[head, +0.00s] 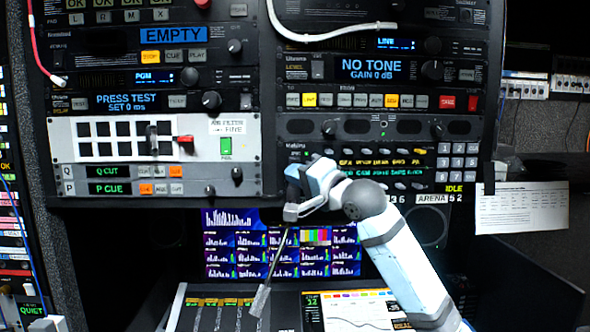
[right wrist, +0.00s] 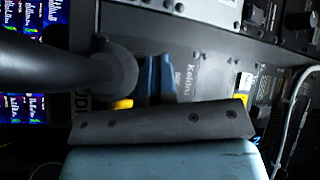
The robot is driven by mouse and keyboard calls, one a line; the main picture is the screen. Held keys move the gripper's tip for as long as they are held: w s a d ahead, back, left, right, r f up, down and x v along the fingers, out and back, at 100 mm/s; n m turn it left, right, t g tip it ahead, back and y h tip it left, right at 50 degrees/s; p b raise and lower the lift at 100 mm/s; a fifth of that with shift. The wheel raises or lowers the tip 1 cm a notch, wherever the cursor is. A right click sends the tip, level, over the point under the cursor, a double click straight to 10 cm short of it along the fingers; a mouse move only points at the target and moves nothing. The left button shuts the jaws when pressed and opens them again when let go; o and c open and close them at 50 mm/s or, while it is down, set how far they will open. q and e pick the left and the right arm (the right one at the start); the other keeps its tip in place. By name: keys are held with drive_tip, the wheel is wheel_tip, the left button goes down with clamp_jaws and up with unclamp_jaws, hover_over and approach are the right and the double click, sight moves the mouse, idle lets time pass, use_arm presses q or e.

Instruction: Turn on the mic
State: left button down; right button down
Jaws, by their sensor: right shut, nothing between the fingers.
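My right gripper (head: 292,176) is at the left end of the intercom panel (head: 375,174) in the head view. Its blue fingers (right wrist: 158,78) are shut and empty in the right wrist view, with their tips close to the panel face; I cannot tell whether they touch it. A dark mic stalk (head: 277,258) slants down below the gripper, with a grey block at its lower end. In the right wrist view a thick dark stalk (right wrist: 45,68) ends in a round base beside the fingers. A yellow button (right wrist: 122,104) shows by that base. The gripper hides this part of the panel in the head view.
Rack units with lit displays (head: 372,68) fill the wall above. A white cable (head: 335,35) loops at the top. Monitors (head: 235,250) and a desk with a fader panel (head: 220,312) lie below. A paper sheet (head: 520,208) hangs at the right.

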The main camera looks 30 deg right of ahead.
sight(297, 195)
drive_tip(key=shift+s+a, duration=0.25)
drive_tip(key=shift+s, duration=0.15)
drive_tip(key=shift+s+a+r+p, duration=0.2)
drive_tip(key=shift+s+a+p, duration=0.3)
drive_tip(key=shift+s, duration=0.4)
drive_tip(key=shift+s+a+r+p, duration=0.2)
drive_tip(key=shift+s+a+p, duration=0.1)
drive_tip(key=shift+s+a, duration=0.45)
drive_tip(key=shift+s, duration=0.45)
